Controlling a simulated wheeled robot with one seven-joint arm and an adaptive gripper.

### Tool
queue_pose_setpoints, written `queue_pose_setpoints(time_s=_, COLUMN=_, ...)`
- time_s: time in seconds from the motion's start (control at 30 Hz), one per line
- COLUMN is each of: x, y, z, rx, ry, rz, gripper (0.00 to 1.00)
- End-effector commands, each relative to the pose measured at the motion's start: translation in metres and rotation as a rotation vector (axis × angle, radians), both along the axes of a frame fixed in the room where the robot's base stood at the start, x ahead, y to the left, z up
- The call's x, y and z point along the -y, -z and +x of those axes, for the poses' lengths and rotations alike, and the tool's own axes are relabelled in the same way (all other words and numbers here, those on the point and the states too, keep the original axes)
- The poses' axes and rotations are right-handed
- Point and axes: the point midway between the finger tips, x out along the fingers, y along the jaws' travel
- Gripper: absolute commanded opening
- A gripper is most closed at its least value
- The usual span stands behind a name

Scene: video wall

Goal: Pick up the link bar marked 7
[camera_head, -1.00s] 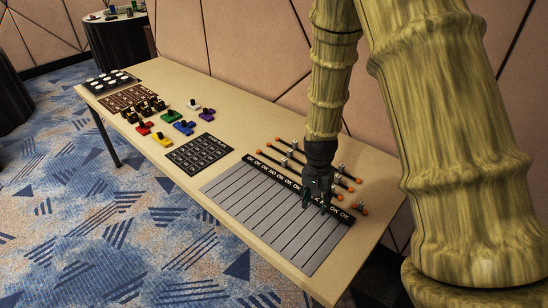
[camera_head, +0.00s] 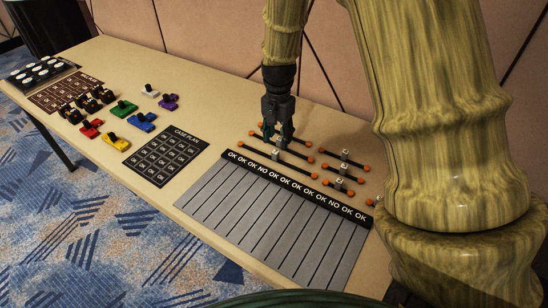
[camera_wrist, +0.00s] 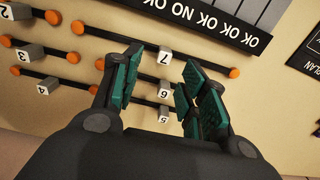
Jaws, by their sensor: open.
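The link bar marked 7 (camera_wrist: 165,57) is a thin dark rod with orange ends and a grey block with a white 7 label. My gripper (camera_wrist: 163,64) is open above the bars, with green-padded fingers on either side of the labelled blocks. It also shows in the head view (camera_head: 279,140), pointing down. Nothing is held; I cannot tell the exact height.
More link bars (camera_head: 341,168) lie to the right. The grey striped mat (camera_head: 262,217) with an OK/NO strip (camera_head: 297,185) is in front. A case plan card (camera_head: 166,156) and coloured pieces (camera_head: 142,122) lie left. A wall stands close behind the table (camera_head: 213,118).

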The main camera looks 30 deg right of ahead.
Motion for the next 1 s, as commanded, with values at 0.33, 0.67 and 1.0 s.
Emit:
queue_pose_setpoints(time_s=0.33, x=-0.001, y=0.031, z=0.000, rx=-0.004, ry=0.001, rz=0.000, gripper=0.43)
queue_pose_setpoints(time_s=0.67, x=-0.005, y=0.067, z=0.002, rx=-0.004, ry=0.000, rz=0.000, gripper=0.43)
queue_pose_setpoints(time_s=1.0, x=-0.005, y=0.072, z=0.002, rx=-0.001, ry=0.000, rz=-0.001, gripper=0.43)
